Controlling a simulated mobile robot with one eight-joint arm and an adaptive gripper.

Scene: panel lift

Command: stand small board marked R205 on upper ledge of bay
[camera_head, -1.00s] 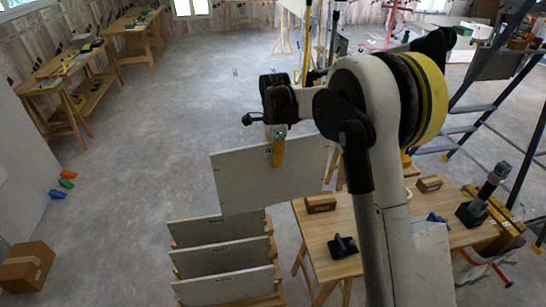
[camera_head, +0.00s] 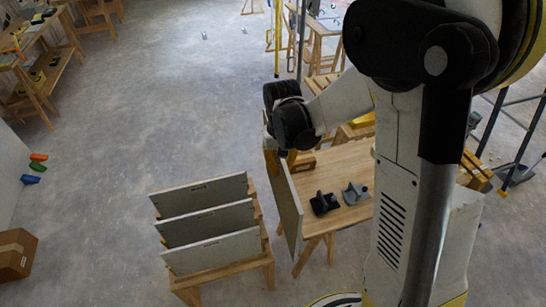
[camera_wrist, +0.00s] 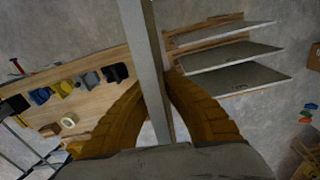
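My gripper (camera_head: 272,160) is shut on a pale grey board (camera_head: 290,208), gripping it near its top edge in the head view. The board hangs nearly edge-on to the head camera, between the rack and the workbench. In the wrist view, the yellow fingers of my gripper (camera_wrist: 157,88) close on both sides of the board (camera_wrist: 145,45), which shows as a long narrow strip. I cannot read any marking on it. I cannot make out the bay or its upper ledge in these frames.
A low wooden rack (camera_head: 230,277) holds three leaning grey boards (camera_head: 212,223), left of the held board. A wooden workbench (camera_head: 345,165) with dark clamp-like items (camera_head: 324,203) stands close on the right. A cardboard box (camera_head: 16,254) lies at far left. Floor beyond the rack is clear.

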